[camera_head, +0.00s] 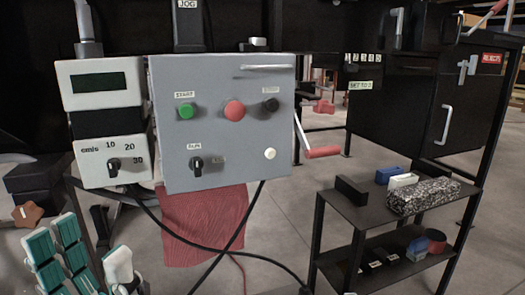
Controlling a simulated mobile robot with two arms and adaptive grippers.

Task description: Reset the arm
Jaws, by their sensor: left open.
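My left gripper (92,238) is at the lower left corner, with teal-padded fingers on one side and a white-and-teal finger opposite. It is open, with nothing visible between the fingers. It is below the control panels and apart from them. My right gripper is out of view. The grey control box (222,155) carries a green button (185,111), a red button (234,110), a black knob (196,163) and a white button (270,153).
A speed dial box (110,148) hangs left of the control box. A red-handled crank (322,152) sticks out at its right. Black cables hang below. A dark shelf (345,207) with boxes stands at the right, below a black cabinet (395,112). Floor shows between.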

